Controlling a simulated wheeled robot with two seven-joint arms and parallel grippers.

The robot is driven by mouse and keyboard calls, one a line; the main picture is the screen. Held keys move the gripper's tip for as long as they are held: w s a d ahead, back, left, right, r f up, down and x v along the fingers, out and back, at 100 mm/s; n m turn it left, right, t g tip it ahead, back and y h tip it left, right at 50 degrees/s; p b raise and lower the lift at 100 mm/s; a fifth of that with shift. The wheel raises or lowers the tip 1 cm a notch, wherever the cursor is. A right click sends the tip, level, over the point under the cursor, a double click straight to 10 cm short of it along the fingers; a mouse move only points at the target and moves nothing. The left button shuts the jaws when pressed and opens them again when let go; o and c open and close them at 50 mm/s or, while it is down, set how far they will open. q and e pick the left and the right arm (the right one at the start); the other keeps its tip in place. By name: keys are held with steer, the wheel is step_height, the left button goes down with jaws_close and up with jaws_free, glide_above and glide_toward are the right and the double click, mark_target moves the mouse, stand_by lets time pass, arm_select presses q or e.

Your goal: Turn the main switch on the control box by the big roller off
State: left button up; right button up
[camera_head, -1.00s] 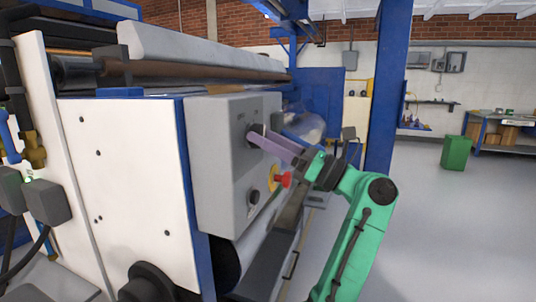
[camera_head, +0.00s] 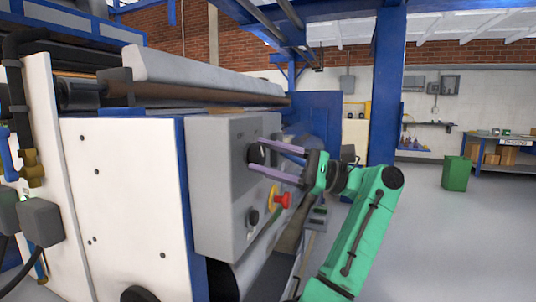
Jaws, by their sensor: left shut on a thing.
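The grey control box (camera_head: 222,190) is fixed to the side of the big roller machine, its front panel facing right. The main switch, a dark round knob (camera_head: 257,154), sits high on that panel. The knob's exact angle and markings are too small to read.
Below the switch are a red emergency button (camera_head: 283,201) on a yellow base and a smaller black knob (camera_head: 252,217), close under the lower finger. A blue column (camera_head: 387,90) stands behind. A green bin (camera_head: 456,173) stands on open floor at right.

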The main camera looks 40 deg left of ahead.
arm_select(q)
steer(key=shift+n+h, duration=0.3)
steer(key=shift+n, duration=0.3)
steer(key=o, duration=1.3)
steer(key=shift+c, duration=0.2)
steer(key=shift+o, duration=0.5)
steer(key=shift+a, duration=0.15)
